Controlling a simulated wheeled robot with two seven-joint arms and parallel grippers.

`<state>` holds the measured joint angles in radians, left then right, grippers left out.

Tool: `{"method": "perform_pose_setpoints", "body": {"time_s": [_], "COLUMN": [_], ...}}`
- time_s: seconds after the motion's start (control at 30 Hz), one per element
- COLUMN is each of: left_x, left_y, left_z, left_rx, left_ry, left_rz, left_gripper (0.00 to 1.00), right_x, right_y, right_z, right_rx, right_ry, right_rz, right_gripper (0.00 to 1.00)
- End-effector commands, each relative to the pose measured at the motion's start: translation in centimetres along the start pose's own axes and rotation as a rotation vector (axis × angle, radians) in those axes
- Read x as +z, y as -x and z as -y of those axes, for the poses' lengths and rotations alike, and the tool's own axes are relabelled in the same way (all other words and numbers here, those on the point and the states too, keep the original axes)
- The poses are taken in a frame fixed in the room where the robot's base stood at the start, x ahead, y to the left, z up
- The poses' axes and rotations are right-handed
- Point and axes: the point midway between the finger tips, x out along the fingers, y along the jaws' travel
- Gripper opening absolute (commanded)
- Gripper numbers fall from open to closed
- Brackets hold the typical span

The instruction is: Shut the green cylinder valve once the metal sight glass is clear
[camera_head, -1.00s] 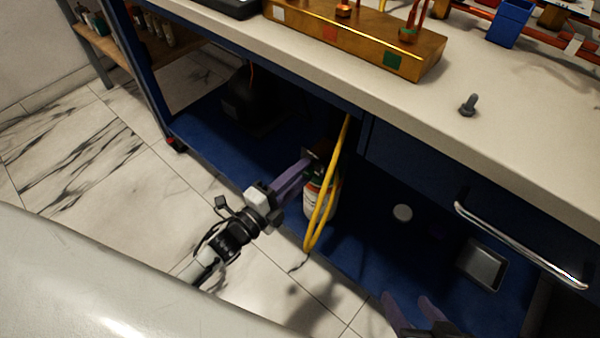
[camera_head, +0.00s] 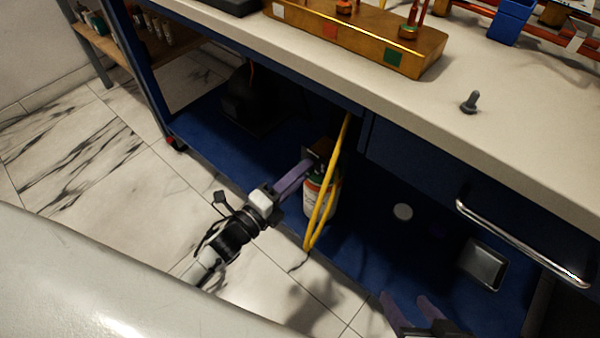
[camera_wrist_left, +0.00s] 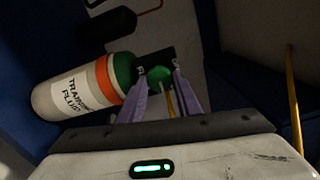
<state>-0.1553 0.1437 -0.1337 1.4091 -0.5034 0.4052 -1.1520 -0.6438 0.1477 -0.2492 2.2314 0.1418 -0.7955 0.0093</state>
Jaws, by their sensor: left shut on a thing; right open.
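The cylinder (camera_head: 312,200) stands on the blue lower shelf under the bench, white with an orange band. In the left wrist view the cylinder (camera_wrist_left: 85,92) shows a green shoulder and a partly readable label. My left gripper (camera_head: 313,160) reaches in from the left at the cylinder's top. In the left wrist view its purple fingers (camera_wrist_left: 160,80) are shut on the green valve knob (camera_wrist_left: 158,73). My right gripper (camera_head: 405,296) is open and empty at the bottom edge. I cannot pick out the metal sight glass in either view.
A yellow hose (camera_head: 325,195) hangs in front of the cylinder. A brass block (camera_head: 350,36) with coloured squares sits on the bench top (camera_head: 540,120). A drawer handle (camera_head: 520,245) juts out at right. A grey tray (camera_head: 482,263) and a dark object (camera_head: 248,98) are on the shelf.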

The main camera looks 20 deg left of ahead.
Motion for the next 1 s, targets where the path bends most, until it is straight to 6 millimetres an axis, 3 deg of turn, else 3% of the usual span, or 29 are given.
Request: {"method": "perform_pose_setpoints", "body": {"time_s": [0.07, 0.1, 0.2, 0.57, 0.83, 1.0], "left_x": [0.0, 0.0, 0.0, 0.0, 0.0, 0.0], "left_y": [0.1, 0.1, 0.1, 0.5, 5.2, 8.3], "left_z": [-0.1, -0.1, -0.1, -0.1, 0.1, 0.0], "left_rx": [0.003, 0.003, 0.002, 0.002, 0.005, 0.004], "left_ry": [-0.003, -0.003, -0.003, 0.0, -0.001, -0.001], "left_rz": [0.0, 0.0, 0.0, 0.0, 0.0, -0.001], "left_gripper": [0.09, 0.34, 0.5, 0.5, 0.5, 0.5], "right_x": [0.0, -0.1, -0.1, -0.3, -1.7, -0.8], "right_y": [0.0, 0.0, 0.0, 0.1, 0.9, 1.5], "right_z": [0.0, 0.0, 0.0, 0.0, -0.3, -0.5], "right_rx": [0.0, 0.0, 0.0, 0.001, 0.018, 0.028], "right_ry": [0.001, 0.001, 0.001, 0.001, 0.0, -0.013], "right_rz": [-0.001, -0.001, -0.002, -0.005, -0.054, -0.052], "right_gripper": [0.52, 0.52, 0.52, 0.52, 0.52, 0.52]}}
